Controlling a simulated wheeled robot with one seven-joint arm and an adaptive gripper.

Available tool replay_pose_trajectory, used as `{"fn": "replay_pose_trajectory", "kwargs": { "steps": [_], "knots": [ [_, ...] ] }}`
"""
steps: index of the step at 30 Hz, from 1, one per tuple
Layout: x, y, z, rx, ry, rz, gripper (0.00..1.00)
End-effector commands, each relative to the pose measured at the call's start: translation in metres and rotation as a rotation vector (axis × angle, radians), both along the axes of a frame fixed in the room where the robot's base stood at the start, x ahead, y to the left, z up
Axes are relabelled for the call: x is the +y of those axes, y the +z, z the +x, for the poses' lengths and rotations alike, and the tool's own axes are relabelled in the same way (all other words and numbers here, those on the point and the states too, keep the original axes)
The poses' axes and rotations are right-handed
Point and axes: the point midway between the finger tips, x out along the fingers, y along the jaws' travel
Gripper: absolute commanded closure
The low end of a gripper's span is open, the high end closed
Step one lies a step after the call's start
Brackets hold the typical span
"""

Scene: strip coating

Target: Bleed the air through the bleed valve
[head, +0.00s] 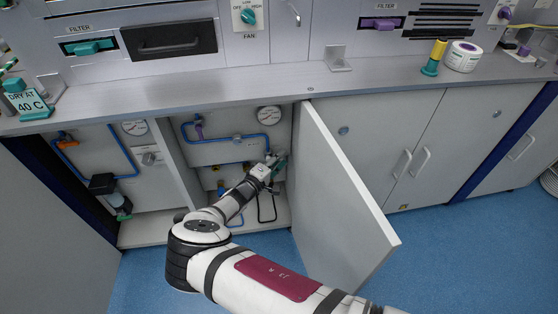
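My gripper (276,163) reaches into the open right-hand cupboard below the counter, near its right side wall. A teal part (282,162) shows at my fingertips; I cannot tell whether they touch it or whether it is the bleed valve. My gripper is small in the picture, and I cannot tell whether its fingers are open or shut. Blue piping (225,139) and a round gauge (269,115) are on the cupboard's back panel. My forearm hides part of the lower pipework.
An open cupboard door (340,200) stands out close to the right of my arm. A divider (178,165) separates this cupboard from the left one, with its own gauge (135,128) and blue pipe. The counter edge (220,112) runs above. Blue floor is clear at front.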

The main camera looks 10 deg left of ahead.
Motion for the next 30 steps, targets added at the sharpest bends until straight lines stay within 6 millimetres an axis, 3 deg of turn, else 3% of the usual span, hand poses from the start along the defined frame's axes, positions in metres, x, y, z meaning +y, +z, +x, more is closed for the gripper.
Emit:
{"fn": "replay_pose_trajectory", "kwargs": {
  "steps": [5,9,30],
  "knots": [
    [0.0,0.0001,0.0,0.0,0.0,0.0,0.69],
    [0.0,0.0001,-0.0001,0.0,0.0,0.0,1.0],
    [0.0,0.0059,0.0007,-0.043,0.001,-0.147,1.0]
  ]
}}
